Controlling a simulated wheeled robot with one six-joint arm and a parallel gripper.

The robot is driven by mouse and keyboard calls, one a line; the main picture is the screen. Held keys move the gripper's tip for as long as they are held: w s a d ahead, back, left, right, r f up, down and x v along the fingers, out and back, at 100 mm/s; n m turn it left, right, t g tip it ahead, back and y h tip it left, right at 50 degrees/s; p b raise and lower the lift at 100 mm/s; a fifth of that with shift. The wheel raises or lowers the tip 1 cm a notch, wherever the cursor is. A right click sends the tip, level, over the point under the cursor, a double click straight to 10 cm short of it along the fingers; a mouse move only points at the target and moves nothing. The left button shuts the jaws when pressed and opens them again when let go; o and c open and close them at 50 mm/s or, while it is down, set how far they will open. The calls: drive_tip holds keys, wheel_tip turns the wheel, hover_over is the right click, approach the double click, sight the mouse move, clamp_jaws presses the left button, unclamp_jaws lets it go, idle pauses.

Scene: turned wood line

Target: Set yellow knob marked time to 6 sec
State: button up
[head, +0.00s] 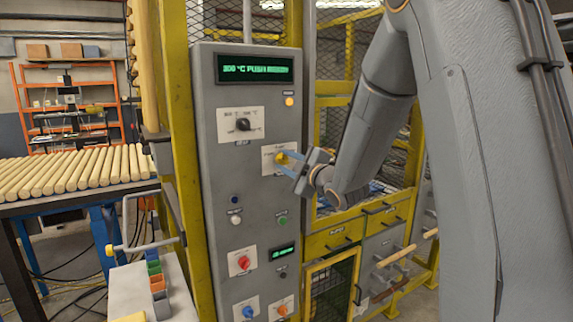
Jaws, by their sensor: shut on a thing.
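The yellow knob (281,157) sits on a white label plate (270,165) on the right side of the grey control panel (218,162). My gripper (287,161) reaches in from the right with its blue fingers around the knob, shut on it. The fingers hide part of the knob and the plate's print, so I cannot read the setting. The green display (254,69) at the top of the panel reads roughly "200 °C PUSH READY", though the letters are blurred.
A black knob (243,124) sits above left of the yellow one. A red knob (243,262), blue knob (247,312) and orange knob (282,310) are lower. Yellow frame posts (181,130) flank the panel. A table with wooden rods (75,172) stands left.

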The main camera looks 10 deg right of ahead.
drive_tip(key=m, duration=1.2)
drive_tip(key=shift+m+p, duration=0.35)
drive_tip(key=shift+m, duration=0.05)
drive_tip(key=m+p, duration=0.1)
drive_tip(key=m, duration=0.3)
drive_tip(key=shift+r+m, duration=0.1)
drive_tip(key=shift+m, duration=0.2)
drive_tip(key=shift+m+p, duration=0.85)
drive_tip(key=shift+m, duration=1.15)
drive_tip(key=shift+d, duration=0.1)
drive_tip(key=o, duration=1.1)
drive_tip(key=shift+c, duration=0.2)
